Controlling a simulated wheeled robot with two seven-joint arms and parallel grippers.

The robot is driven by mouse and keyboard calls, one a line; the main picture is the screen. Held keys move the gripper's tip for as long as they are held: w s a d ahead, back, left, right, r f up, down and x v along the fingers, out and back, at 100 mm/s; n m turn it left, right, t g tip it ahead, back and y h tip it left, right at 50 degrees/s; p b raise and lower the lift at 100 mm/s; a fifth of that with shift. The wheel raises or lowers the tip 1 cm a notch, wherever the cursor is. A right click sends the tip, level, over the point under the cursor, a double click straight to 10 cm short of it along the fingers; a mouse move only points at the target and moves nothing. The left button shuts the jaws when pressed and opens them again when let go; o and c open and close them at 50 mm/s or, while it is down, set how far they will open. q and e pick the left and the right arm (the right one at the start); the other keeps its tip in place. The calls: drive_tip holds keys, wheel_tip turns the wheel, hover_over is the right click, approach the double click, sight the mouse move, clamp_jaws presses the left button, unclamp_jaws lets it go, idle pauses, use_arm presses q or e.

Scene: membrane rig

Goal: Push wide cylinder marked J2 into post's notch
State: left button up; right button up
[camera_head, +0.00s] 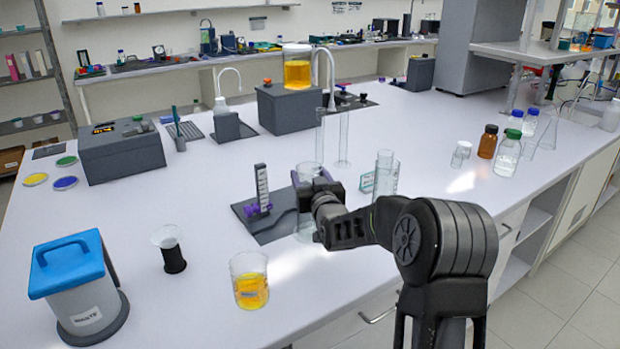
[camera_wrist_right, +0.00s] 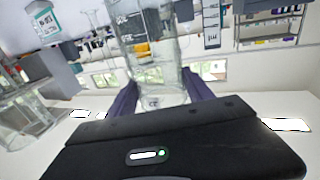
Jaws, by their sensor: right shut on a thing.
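A wide clear glass cylinder (camera_head: 304,222) stands at the right of a dark grey base (camera_head: 280,228). My right gripper (camera_head: 318,190) is shut on its upper part. In the right wrist view the cylinder (camera_wrist_right: 150,45) sits between the purple fingers (camera_wrist_right: 158,95); a small mark on it is too unclear to read. An upright post (camera_head: 262,185) with a black-and-white scale and a purple clip (camera_head: 256,209) stands on the base, left of the cylinder and apart from it. The post also shows in the right wrist view (camera_wrist_right: 212,25). The notch itself cannot be made out. My left gripper is out of view.
More clear cylinders (camera_head: 384,172) stand right of my gripper, and tall thin ones (camera_head: 343,140) behind it. A beaker of yellow liquid (camera_head: 250,290) stands in front left. A blue-lidded container (camera_head: 78,290) is at far left. The table left of the base is mostly clear.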

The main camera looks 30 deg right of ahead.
sight(302, 171)
drive_tip(key=shift+w+b, duration=0.75)
drive_tip(key=shift+w, duration=1.05)
drive_tip(key=shift+w+b, duration=0.3)
drive_tip(key=shift+w, duration=0.8)
drive_tip(key=shift+w+b, duration=0.35)
drive_tip(key=shift+w, duration=0.2)
drive_tip(key=o, duration=1.8)
